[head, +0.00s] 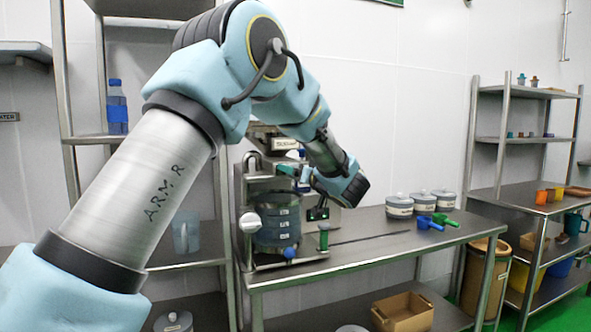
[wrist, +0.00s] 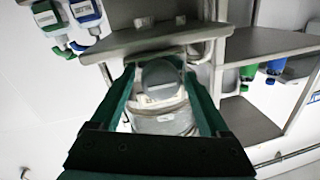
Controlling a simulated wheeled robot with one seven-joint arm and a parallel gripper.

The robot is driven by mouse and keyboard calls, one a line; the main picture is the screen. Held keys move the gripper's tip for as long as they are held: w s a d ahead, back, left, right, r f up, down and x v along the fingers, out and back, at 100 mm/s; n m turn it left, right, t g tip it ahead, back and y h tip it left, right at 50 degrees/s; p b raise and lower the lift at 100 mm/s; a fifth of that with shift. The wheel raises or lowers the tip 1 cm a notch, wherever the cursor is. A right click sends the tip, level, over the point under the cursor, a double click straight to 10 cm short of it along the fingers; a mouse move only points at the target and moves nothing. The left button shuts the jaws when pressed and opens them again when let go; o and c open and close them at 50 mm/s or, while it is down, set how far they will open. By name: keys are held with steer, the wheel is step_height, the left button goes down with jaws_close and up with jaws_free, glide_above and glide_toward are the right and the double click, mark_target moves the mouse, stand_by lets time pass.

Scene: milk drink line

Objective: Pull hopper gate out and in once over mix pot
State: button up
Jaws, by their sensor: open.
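The hopper (head: 285,143), with a white label, is at the top of the dispensing stand, partly hidden by my arm. The mix pot (head: 277,225), a grey vessel with marked lines, stands below it in the stand. My gripper (head: 288,171) is in front of the stand, below the hopper and above the pot. In the wrist view my gripper (wrist: 157,74) is open, with its green fingers apart. A grey round-topped object (wrist: 160,95) shows between the fingers; I cannot tell whether they touch it. I cannot pick out the hopper gate clearly.
The steel table (head: 370,238) holds lidded tubs (head: 399,207) and blue and green scoops (head: 428,222) right of the stand. A cardboard box (head: 402,312) is on the lower shelf. Shelving (head: 525,190) stands at right. Blue and green dispensers (wrist: 62,20) show in the wrist view.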

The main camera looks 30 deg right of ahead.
jaws_close()
stand_by(0.7)
stand_by(0.3)
